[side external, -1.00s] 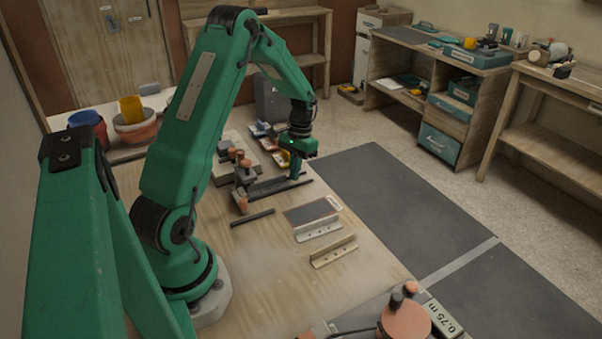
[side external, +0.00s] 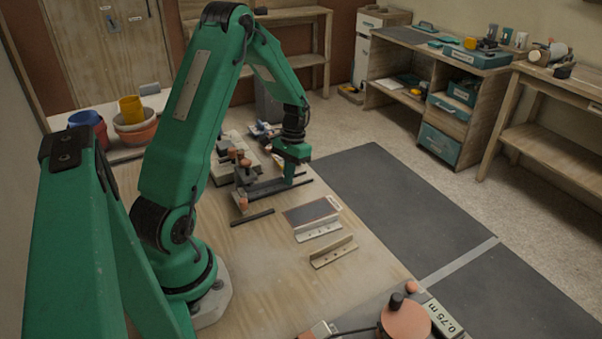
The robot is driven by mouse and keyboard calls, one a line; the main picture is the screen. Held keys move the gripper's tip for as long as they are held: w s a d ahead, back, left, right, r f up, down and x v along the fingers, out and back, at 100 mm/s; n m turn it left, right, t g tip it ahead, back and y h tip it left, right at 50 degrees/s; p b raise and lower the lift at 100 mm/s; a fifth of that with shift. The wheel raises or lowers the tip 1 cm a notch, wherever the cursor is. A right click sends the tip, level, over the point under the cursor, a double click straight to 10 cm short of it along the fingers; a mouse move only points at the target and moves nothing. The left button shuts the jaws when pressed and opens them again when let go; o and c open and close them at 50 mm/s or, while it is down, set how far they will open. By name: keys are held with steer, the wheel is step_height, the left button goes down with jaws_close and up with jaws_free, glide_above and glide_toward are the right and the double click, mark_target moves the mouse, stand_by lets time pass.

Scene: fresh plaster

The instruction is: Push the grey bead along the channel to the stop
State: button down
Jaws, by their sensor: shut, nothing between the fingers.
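My gripper (side external: 289,180) is shut and empty, pointing down at the dark channel (side external: 268,190) near its right part. The channel is a pair of low dark rails lying on the wooden table. The fingertips are at or just above the channel; I cannot tell whether they touch it. I cannot make out the grey bead; it is too small or hidden by the gripper or the rails. The stop cannot be told apart from the fixtures at the channel's left end.
Clamp-like fixtures with orange knobs (side external: 241,202) stand at the channel's left. A loose dark bar (side external: 252,218), a dark plate (side external: 311,211) and metal angle brackets (side external: 334,251) lie nearer the camera. The table's front middle (side external: 270,275) is clear.

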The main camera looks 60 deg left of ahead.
steer(key=shift+s+d, duration=0.15)
steer(key=d+v, duration=0.1)
steer(key=v, duration=0.9)
steer(key=shift+w+a, duration=0.35)
steer(key=shift+r, duration=0.1)
steer(key=s+d+r+m+t+y, duration=0.2)
steer(key=s+d+r+t, duration=0.15)
steer(key=d+r, duration=0.9)
steer(key=s+d+r+m+t, duration=0.1)
steer(key=s+d+t, duration=0.3)
steer(key=s+d, duration=0.6)
steer(key=shift+s+d+r+h, duration=0.3)
steer(key=shift+d+r, duration=0.2)
steer(key=shift+d, duration=0.15)
steer(key=shift+a, duration=0.1)
stand_by(0.3)
